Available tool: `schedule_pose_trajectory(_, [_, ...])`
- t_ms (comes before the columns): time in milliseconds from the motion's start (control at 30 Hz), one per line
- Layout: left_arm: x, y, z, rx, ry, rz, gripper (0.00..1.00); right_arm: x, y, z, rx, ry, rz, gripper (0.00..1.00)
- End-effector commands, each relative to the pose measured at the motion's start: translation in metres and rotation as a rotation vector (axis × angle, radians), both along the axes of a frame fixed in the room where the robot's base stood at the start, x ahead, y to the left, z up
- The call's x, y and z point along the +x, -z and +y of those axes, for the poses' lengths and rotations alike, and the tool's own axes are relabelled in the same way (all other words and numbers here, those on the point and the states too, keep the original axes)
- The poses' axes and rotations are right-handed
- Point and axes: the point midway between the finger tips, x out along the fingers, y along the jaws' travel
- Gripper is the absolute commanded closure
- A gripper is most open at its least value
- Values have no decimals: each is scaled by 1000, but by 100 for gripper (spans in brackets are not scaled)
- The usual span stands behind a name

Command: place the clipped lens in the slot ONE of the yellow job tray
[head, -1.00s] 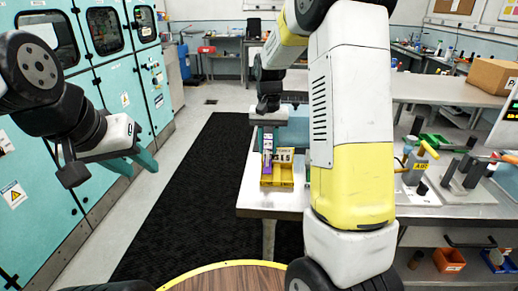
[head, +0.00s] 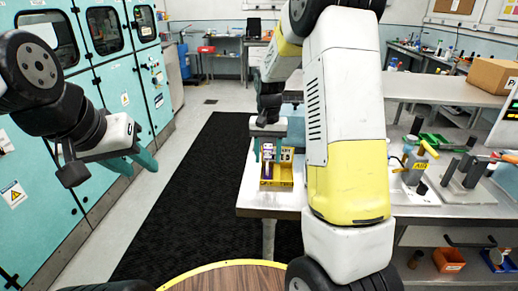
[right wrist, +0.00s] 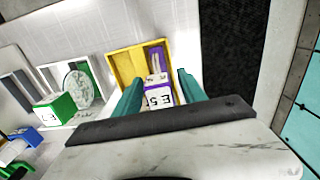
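The yellow job tray (head: 277,186) stands on the near left end of the white table; it also shows in the right wrist view (right wrist: 124,68). The clipped lens, a narrow purple and white piece (head: 266,170), is inside the tray, in its left part in the head view. My right gripper (head: 268,157) is above it, fingers spread on either side and apart from it. The slot number and full seating are hidden. My left gripper (head: 112,172) is open and empty at the left, away from the table.
In the right wrist view a green labelled block (right wrist: 55,108) and a clear disc (right wrist: 78,86) lie beside the tray. Black floor mat lies left of the table.

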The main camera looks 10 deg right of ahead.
Motion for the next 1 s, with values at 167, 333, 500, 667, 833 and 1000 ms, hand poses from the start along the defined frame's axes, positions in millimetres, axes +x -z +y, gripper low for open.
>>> schedule_pose_trajectory(167, [0, 0, 0, 0, 0, 0, 64, 0, -5, 0, 1, 0, -1, 51])
schedule_pose_trajectory(333, [0, 0, 0, 0, 0, 0, 64, 1, -30, 0, 1, 0, -5, 51])
schedule_pose_trajectory(500, [0, 0, 0, 0, 0, 0, 64, 1, -68, 0, 1, -1, -7, 51])
schedule_pose_trajectory(667, [0, 0, 0, 0, 0, 0, 64, 1, -99, 0, 1, 0, -5, 51])
schedule_pose_trajectory(833, [0, 0, 0, 0, 0, 0, 64, 0, -118, 0, 0, 0, -1, 51])
schedule_pose_trajectory(1000, [0, 0, 0, 0, 0, 0, 64, -13, -135, 0, 20, -14, -31, 51])
